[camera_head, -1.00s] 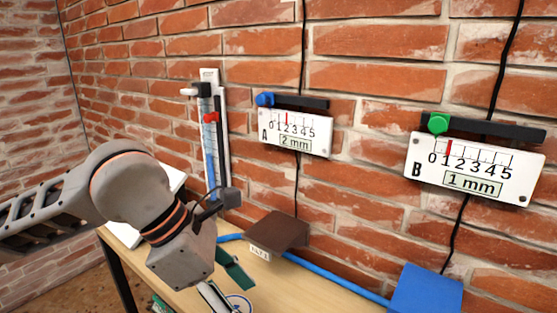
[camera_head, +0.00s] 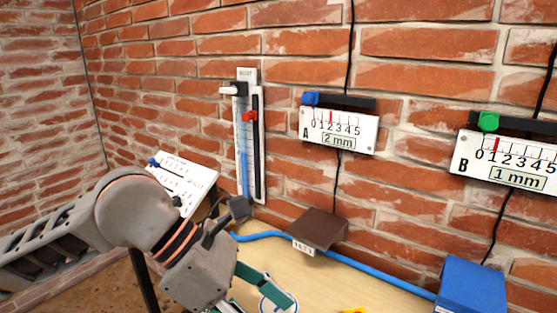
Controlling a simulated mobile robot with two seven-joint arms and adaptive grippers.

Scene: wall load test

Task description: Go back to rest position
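My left arm comes in from the left, and its grey wrist is low in the picture, over the left part of the table (camera_head: 385,292). A small dark block with a cable stands out beside the wrist. I cannot make out the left gripper's fingers. My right arm and gripper are not in view. On the brick wall hang gauge A (camera_head: 338,130), with a blue knob and reading 2 mm, and gauge B (camera_head: 508,163), with a green knob and reading 1 mm. A tall gauge (camera_head: 247,135) with a red marker and blue tube stands left of them.
A brown box (camera_head: 318,230) with a label and a blue box (camera_head: 472,288) are against the wall, with a blue hose (camera_head: 375,275) between them. A tilted white panel (camera_head: 185,180) is behind my arm. A green object (camera_head: 265,287) lies near the wrist. Some table is bare.

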